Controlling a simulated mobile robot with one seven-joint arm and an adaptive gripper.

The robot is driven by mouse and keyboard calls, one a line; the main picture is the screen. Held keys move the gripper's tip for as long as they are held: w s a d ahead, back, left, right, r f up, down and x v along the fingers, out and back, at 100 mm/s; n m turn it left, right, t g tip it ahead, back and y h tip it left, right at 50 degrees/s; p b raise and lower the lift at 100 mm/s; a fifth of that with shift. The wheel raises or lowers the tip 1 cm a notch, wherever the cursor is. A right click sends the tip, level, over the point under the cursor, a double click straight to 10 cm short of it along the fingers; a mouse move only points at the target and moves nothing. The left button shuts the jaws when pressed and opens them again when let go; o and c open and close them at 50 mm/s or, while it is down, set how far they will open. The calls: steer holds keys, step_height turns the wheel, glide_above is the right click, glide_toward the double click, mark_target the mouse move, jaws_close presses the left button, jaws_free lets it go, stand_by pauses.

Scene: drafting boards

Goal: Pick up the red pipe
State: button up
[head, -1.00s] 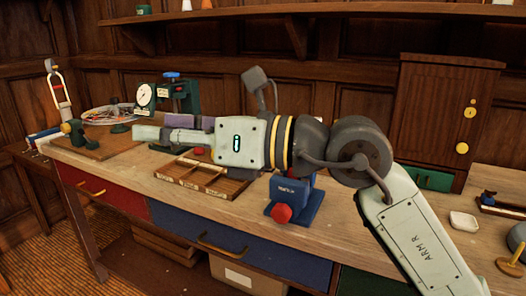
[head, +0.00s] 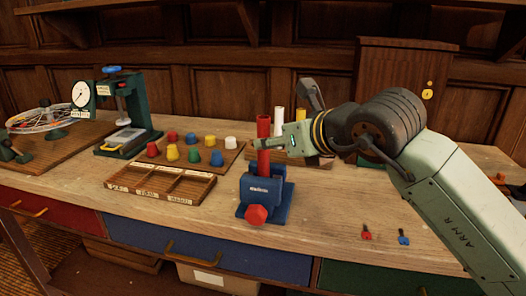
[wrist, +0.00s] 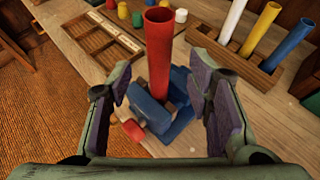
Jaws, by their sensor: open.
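The red pipe (head: 263,134) stands upright in the blue vise (head: 265,194) on the workbench. In the wrist view the red pipe (wrist: 159,60) rises between my two fingers, with its open top end toward the camera. My gripper (wrist: 160,90) is open, with one purple-padded finger on each side of the pipe and a gap on both sides. In the head view my gripper (head: 272,143) is level with the upper part of the pipe and hides some of it. The blue vise (wrist: 165,112) with its red knob shows below the fingers.
A wooden rack (wrist: 290,72) with white, blue and yellow pipes stands behind and right of the vise. A divided wooden tray (head: 160,186), several coloured knobs and a green press (head: 128,108) are to the left. Two small keys lie on the clear bench at right.

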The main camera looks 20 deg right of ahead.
mark_target(267, 135)
steer(key=w, duration=0.1)
steer(key=w+p, duration=0.1)
steer(key=w, duration=0.1)
steer(key=w+a+p, duration=0.1)
steer(key=shift+w+f, duration=0.2)
steer(key=shift+f, duration=0.2)
steer(key=shift+w+f+p, duration=0.3)
steer(key=shift+w, duration=0.1)
jaws_close()
